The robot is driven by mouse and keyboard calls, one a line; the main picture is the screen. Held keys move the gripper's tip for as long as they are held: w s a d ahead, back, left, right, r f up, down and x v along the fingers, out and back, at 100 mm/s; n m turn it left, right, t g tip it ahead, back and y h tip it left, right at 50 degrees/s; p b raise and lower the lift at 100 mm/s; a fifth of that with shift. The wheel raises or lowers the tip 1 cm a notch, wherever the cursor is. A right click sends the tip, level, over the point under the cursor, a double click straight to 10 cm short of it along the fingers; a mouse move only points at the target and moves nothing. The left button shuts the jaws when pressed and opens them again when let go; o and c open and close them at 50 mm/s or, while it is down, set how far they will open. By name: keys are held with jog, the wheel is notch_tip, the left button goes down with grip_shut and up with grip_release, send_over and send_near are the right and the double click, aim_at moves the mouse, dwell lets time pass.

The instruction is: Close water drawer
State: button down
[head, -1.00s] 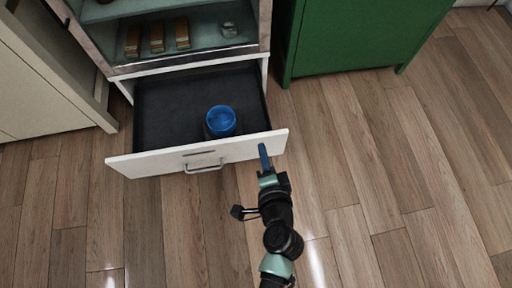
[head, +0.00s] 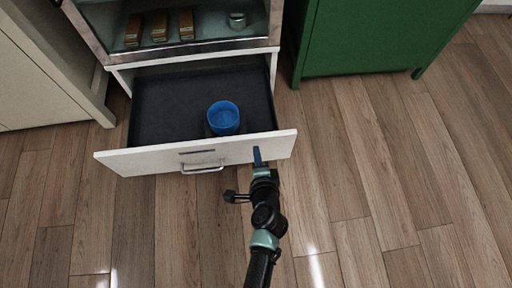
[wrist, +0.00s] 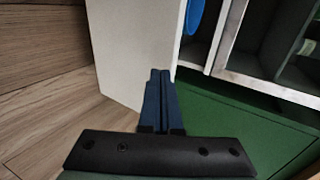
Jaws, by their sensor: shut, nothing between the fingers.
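The white drawer (head: 135,161) is pulled out below a glass-fronted cabinet. Its dark inside holds a blue round container (head: 223,118) near the front. A metal handle (head: 203,170) sits at the middle of the drawer front. My gripper (head: 257,154) is shut and empty, with its blue fingertips at the right part of the drawer front. In the wrist view the shut fingers (wrist: 160,95) overlap the white drawer front (wrist: 130,45); I cannot tell whether they touch it. A bit of the blue container (wrist: 195,14) shows past the panel.
A green cabinet (head: 370,40) stands to the right and a cream cabinet (head: 40,70) to the left. Several brown blocks (head: 160,26) and a small metal tin (head: 237,20) sit in the unit above the drawer. The wooden floor (head: 400,180) in front and to the right is clear.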

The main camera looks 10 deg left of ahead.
jog(key=shift+w+a, duration=0.2)
jog(key=shift+w, duration=0.4)
jog(key=shift+w+a, duration=0.15)
jog(key=shift+w, duration=0.45)
